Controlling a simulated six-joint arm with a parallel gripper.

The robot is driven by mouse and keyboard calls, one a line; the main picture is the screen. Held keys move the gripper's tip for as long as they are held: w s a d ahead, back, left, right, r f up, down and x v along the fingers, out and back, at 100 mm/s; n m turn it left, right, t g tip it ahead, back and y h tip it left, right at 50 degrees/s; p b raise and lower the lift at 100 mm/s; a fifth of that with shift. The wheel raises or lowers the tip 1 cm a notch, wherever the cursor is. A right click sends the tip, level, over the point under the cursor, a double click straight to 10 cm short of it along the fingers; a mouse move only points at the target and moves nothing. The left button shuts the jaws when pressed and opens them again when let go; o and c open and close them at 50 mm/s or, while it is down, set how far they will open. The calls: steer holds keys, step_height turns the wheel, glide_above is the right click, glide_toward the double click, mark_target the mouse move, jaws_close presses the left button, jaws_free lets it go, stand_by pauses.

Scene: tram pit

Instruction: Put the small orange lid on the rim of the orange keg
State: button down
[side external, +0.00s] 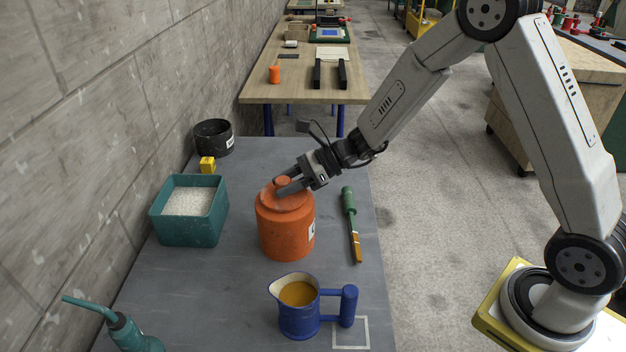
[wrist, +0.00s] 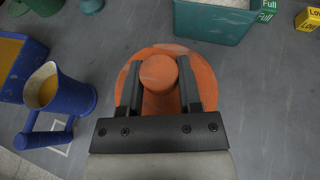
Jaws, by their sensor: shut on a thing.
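The orange keg (side external: 283,238) stands upright on the grey table, with a white label on its right side. The small orange lid (side external: 268,196) lies level at the keg's top, over its mouth. I cannot tell whether it touches the rim all the way round. My gripper (side external: 284,185) comes in from the upper right and is shut on the lid's round knob. In the wrist view the knob (wrist: 158,73) sits between my two dark fingers. The near part of the lid and the keg is hidden behind my gripper there.
A teal bin (side external: 190,232) of white grains, a yellow block (side external: 208,165) and a black pot (side external: 213,138) stand left and behind. A blue jug (side external: 298,317) is in front. A green-handled brush (side external: 351,215) lies right. A teal bottle (side external: 130,335) is front left.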

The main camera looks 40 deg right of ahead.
steer(key=shift+f, duration=0.15)
steer(key=shift+c, duration=1.4)
jaws_free()
steer(key=shift+s+d+r, duration=0.2)
steer(key=shift+d+r, duration=0.15)
steer(key=shift+d, duration=0.1)
steer(key=v, duration=1.1)
steer(key=shift+s, duration=0.1)
